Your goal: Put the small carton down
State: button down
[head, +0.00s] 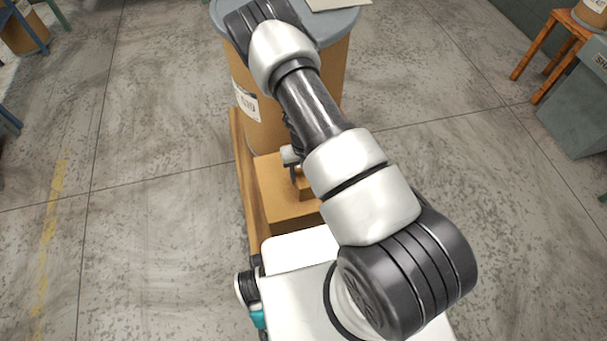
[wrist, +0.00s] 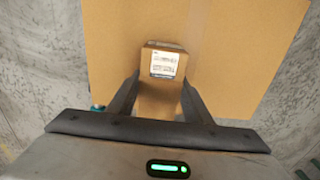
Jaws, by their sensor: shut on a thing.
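The small carton (wrist: 164,62) is brown with a white printed label, and sits between my two dark fingers in the wrist view. My gripper (wrist: 160,88) is shut on it. In the head view the small carton (head: 305,186) shows in part, over the top of a larger brown carton (head: 275,207). My arm hides much of the gripper and the carton there. In the wrist view the larger carton's flat top (wrist: 115,45), with a tape strip, fills the background. I cannot tell whether the small carton touches it.
A tall brown drum (head: 262,125) with a grey lid stands just beyond the larger carton. A wooden edge (head: 242,185) runs along their left side. A grey bin (head: 575,110) and an orange wooden stool (head: 540,60) stand at the right.

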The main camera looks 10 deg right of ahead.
jog(key=shift+f, duration=0.1)
jog(key=c, duration=0.9)
grip_release()
